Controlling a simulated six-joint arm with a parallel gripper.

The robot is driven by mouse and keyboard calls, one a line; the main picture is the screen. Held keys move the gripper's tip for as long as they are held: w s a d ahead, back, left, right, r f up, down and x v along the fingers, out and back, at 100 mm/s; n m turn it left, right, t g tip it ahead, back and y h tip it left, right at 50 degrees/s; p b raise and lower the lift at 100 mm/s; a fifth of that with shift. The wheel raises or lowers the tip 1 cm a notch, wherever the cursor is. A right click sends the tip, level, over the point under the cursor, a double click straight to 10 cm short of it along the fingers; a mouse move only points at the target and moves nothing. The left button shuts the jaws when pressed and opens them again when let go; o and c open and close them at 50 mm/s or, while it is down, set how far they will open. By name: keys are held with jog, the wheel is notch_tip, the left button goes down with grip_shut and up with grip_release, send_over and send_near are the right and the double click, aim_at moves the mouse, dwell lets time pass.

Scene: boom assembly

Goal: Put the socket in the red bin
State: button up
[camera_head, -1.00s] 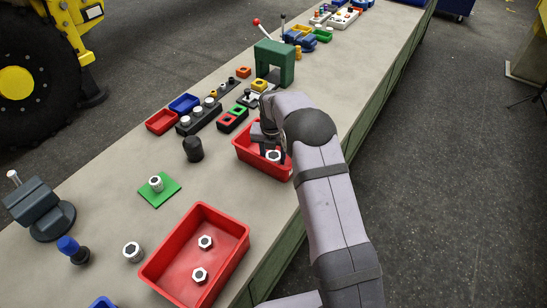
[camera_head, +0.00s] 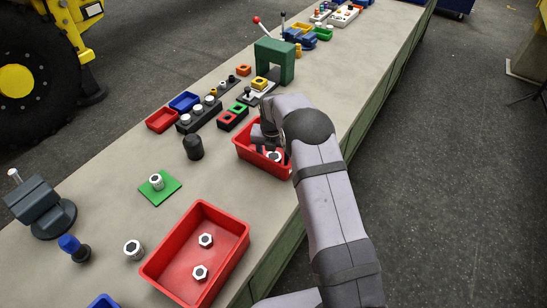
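A silver socket-like cylinder (camera_head: 157,182) stands on a green square plate (camera_head: 170,191) at the left. A second silver cylinder (camera_head: 134,250) with a dark hole stands on the bare bench in front of it. A large red bin (camera_head: 172,244) at the front holds two silver hex nuts (camera_head: 205,240). A smaller red bin (camera_head: 240,150) stands further back. My gripper (camera_head: 268,143) points down into this smaller bin, close to a silver piece (camera_head: 275,156) in it. My arm hides part of the bin and the fingers, so I cannot tell whether they grip anything.
A black cylinder (camera_head: 193,147) stands left of the smaller bin. A grey vise (camera_head: 40,208) and a blue-topped tool (camera_head: 72,248) are at the left. The bench between the two red bins is clear.

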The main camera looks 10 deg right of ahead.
notch_tip(320, 180, up, 12)
jog(key=s+b, duration=0.1)
jog(key=b, duration=0.1)
jog(key=shift+s+a+b, duration=0.3)
jog(key=shift+a+b, duration=0.05)
jog(key=s+f+m, duration=0.1)
jog(key=s+m, duration=1.4)
jog(key=s, duration=0.1)
jog(key=s+f+m+g, duration=0.1)
jog(key=s+f+m, duration=0.1)
jog(key=s+m, duration=1.4)
jog(key=shift+s+d+f+m+g+y, duration=0.2)
jog(key=shift+s+f+m+g+y, duration=0.15)
jog(key=shift+s, duration=0.45)
